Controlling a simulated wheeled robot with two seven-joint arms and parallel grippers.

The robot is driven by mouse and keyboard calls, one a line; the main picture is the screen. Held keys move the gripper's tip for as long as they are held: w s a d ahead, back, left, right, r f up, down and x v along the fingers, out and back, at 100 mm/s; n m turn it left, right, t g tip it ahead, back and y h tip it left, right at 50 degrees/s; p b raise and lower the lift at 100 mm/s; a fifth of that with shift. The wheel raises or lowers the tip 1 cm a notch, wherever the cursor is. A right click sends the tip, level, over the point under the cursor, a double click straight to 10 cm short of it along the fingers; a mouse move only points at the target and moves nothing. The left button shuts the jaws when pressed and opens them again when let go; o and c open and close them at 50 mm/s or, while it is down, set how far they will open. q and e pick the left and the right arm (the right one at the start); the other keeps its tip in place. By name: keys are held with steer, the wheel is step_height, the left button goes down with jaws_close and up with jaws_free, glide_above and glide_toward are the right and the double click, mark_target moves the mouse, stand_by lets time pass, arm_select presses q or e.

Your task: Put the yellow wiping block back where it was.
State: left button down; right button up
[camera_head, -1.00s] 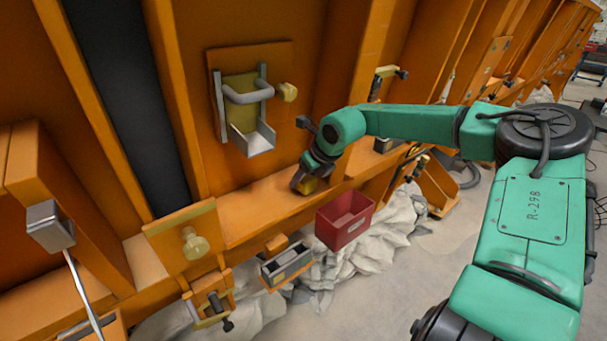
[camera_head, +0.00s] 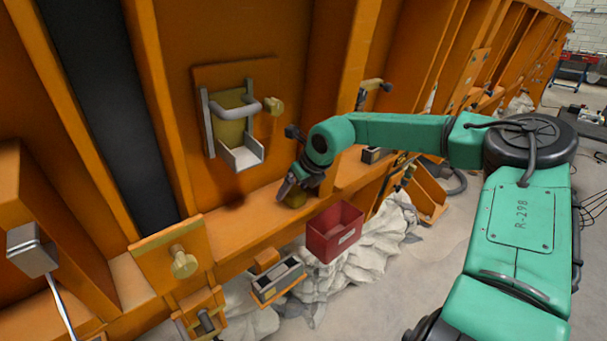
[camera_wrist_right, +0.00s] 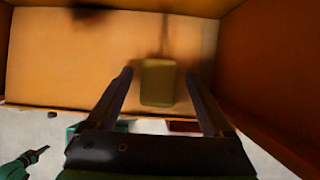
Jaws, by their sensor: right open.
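The yellow wiping block (camera_head: 295,198) rests on the orange ledge (camera_head: 245,217), below and right of the grey bracket. In the right wrist view the block (camera_wrist_right: 158,82) stands between the two fingers, with a gap on each side. My right gripper (camera_head: 287,190) is at the block, its fingers spread and not pressing on it. It also shows in the right wrist view (camera_wrist_right: 160,85).
A red bin (camera_head: 334,232) hangs just below the ledge, right of a small grey tray (camera_head: 278,279). A grey bracket with a handle (camera_head: 234,128) is on the panel above. A yellow knob (camera_head: 184,262) sticks out at the lower left.

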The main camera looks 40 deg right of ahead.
steer(key=b+v, duration=0.1)
steer(key=v, duration=0.9)
steer(key=shift+s+r, duration=0.25)
steer(key=shift+r, duration=0.1)
